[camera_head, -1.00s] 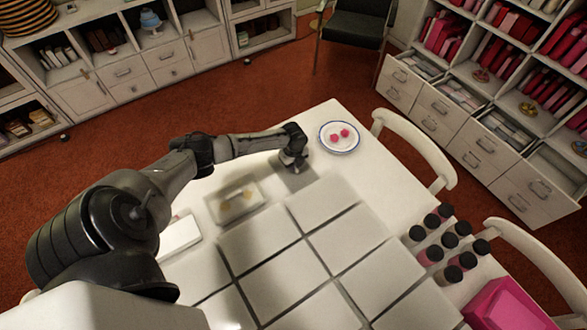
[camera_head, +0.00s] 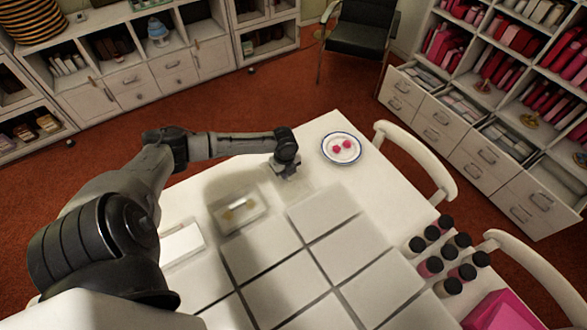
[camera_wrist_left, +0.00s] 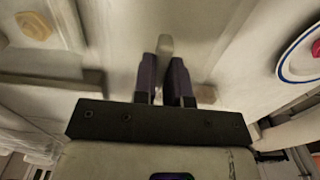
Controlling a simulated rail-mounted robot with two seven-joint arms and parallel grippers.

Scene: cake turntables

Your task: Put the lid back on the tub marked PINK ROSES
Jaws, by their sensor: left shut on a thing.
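My left gripper (camera_head: 287,172) is over the far part of the white table, shut on a small pale grip between its dark fingers. In the left wrist view the fingers (camera_wrist_left: 165,80) close on this grip, which seems to belong to a pale, see-through lid (camera_wrist_left: 165,46). An open-looking pale tub (camera_head: 240,212) with yellowish pieces inside stands left of the gripper; a tub also shows at upper left in the wrist view (camera_wrist_left: 35,25). A white box (camera_head: 181,244) stands further left. No label is readable, so I cannot tell which is PINK ROSES. My right gripper is out of view.
A blue-rimmed plate (camera_head: 341,158) with two pink roses (camera_head: 342,146) lies right of the gripper. Pale square tiles (camera_head: 323,212) cover the table's middle. Several dark-capped bottles (camera_head: 431,266) and a pink box (camera_head: 500,312) stand at the right, near white chairs.

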